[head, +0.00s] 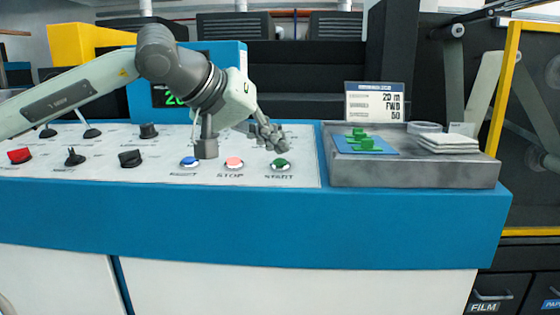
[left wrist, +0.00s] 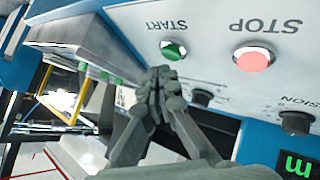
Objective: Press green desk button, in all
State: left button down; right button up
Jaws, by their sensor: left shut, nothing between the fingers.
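The green button (head: 280,164) labelled START sits on the white sloped control panel (head: 60,183), at the right end of a row. My left gripper (head: 277,143) is shut and empty, with its fingertips just behind and above the green button in the head view. In the left wrist view the closed fingertips (left wrist: 158,78) are near the green button (left wrist: 173,50), with a small gap showing in the picture. I cannot tell how high they are above the panel. My right gripper is not in view.
A red STOP button (head: 234,163) is beside the green one, then a blue button (head: 189,162). Black knobs and levers fill the panel's left. A grey tray (head: 480,172) at right holds green pieces on a blue mat and white sheets (head: 448,142).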

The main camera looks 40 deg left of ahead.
pick_arm(q)
jog(key=shift+f, duration=0.1)
dwell(0.3)
jog(key=shift+f+b, duration=0.3)
jog(key=shift+b, duration=0.15)
